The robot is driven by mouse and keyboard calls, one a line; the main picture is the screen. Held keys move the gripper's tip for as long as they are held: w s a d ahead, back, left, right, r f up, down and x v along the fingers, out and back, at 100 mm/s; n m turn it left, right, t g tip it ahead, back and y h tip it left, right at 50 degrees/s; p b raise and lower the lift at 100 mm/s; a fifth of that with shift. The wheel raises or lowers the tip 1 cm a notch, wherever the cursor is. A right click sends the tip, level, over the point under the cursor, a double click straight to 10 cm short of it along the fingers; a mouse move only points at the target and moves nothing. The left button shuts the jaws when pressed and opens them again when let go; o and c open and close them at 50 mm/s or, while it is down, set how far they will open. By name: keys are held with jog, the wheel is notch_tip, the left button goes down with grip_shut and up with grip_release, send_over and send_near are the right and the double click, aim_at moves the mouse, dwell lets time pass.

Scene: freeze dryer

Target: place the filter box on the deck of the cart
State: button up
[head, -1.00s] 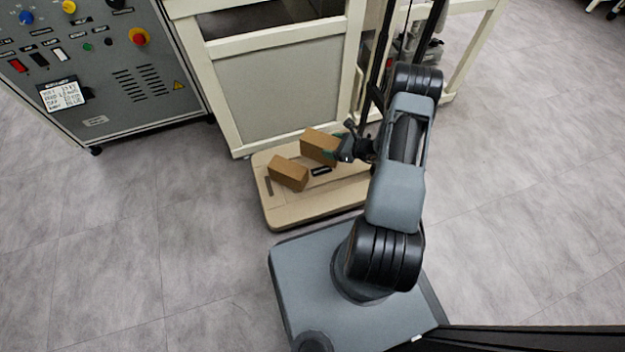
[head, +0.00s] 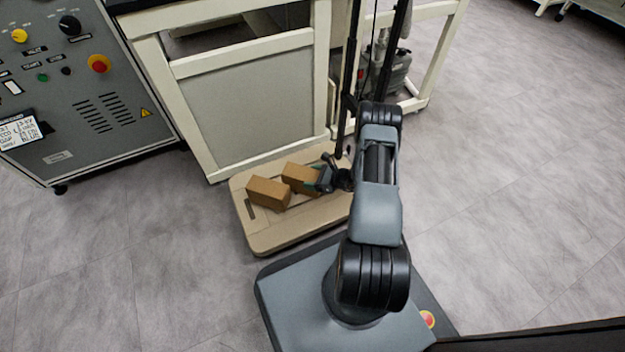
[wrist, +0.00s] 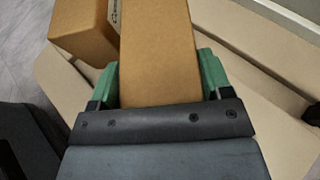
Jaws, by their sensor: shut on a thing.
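A brown cardboard box, which I take as the filter box (head: 300,177), is between the jaws of my gripper (head: 324,180). In the wrist view my gripper (wrist: 158,82) is shut on this box (wrist: 160,40), its green finger pads against two opposite sides. The box is over the beige deck of the low cart (head: 285,236), very near its surface. I cannot tell whether its underside touches the deck. A second brown box (head: 268,193) lies on the deck just left of the held one, and also shows at upper left in the wrist view (wrist: 85,28).
A cream frame with a grey panel (head: 255,110) stands right behind the cart. A grey control cabinet (head: 95,130) is at the left. Dark vertical posts (head: 352,75) rise behind my gripper. The front part of the deck is bare, and floor is open at left and right.

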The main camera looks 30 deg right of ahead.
jog(key=shift+r, duration=0.1)
jog(key=o, duration=1.2)
jog(key=shift+f, duration=0.2)
jog(key=shift+d+r, duration=0.15)
jog(key=shift+r, duration=0.15)
jog(key=p+v, duration=0.5)
jog(key=v, duration=0.6)
jog(key=shift+s+d, duration=0.25)
jog(key=shift+s, duration=0.1)
